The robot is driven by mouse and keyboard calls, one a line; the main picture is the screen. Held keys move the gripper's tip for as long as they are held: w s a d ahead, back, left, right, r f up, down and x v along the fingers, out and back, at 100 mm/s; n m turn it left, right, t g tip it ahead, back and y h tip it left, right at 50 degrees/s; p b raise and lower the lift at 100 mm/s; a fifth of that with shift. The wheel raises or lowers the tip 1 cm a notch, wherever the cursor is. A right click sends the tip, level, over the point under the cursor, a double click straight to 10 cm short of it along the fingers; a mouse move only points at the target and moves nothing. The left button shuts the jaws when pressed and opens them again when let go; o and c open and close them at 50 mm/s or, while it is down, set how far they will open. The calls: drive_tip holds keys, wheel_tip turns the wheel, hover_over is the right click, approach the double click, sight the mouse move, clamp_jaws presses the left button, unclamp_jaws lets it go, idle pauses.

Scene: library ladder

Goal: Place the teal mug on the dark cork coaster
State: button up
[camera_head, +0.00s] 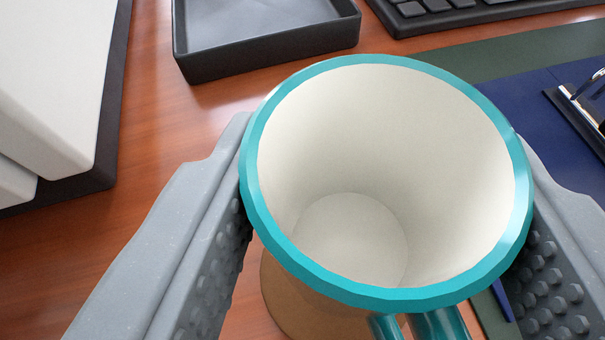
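The teal mug (385,180) fills the middle of the view, its teal rim and cream inside facing me and its handle toward the bottom edge. My gripper (385,140) is shut on it, with one grey studded finger against each side. A round brown cork coaster (285,293) shows below the mug, to the lower left. The mug hides most of the coaster. I cannot tell how large the gap is between the mug's base and the coaster.
A dark tray (270,68) stands behind the mug, and a black keyboard (440,14) is at the top right. A white object on a dark base (60,80) stands at left. A blue binder (535,115) lies at right. Bare wood shows left of the mug.

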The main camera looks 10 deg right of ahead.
sight(349, 307)
wheel_tip(349, 307, down, 4)
drive_tip(key=shift+w+a+r+b, duration=0.1)
drive_tip(key=shift+w+r+b, duration=0.1)
drive_tip(key=shift+b, duration=0.65)
drive_tip(key=o, duration=1.1)
drive_tip(key=shift+s, duration=0.1)
drive_tip(key=shift+o, duration=0.2)
drive_tip(key=shift+r, duration=0.1)
drive_tip(key=p+v, duration=0.3)
drive_tip(key=v, duration=0.9)
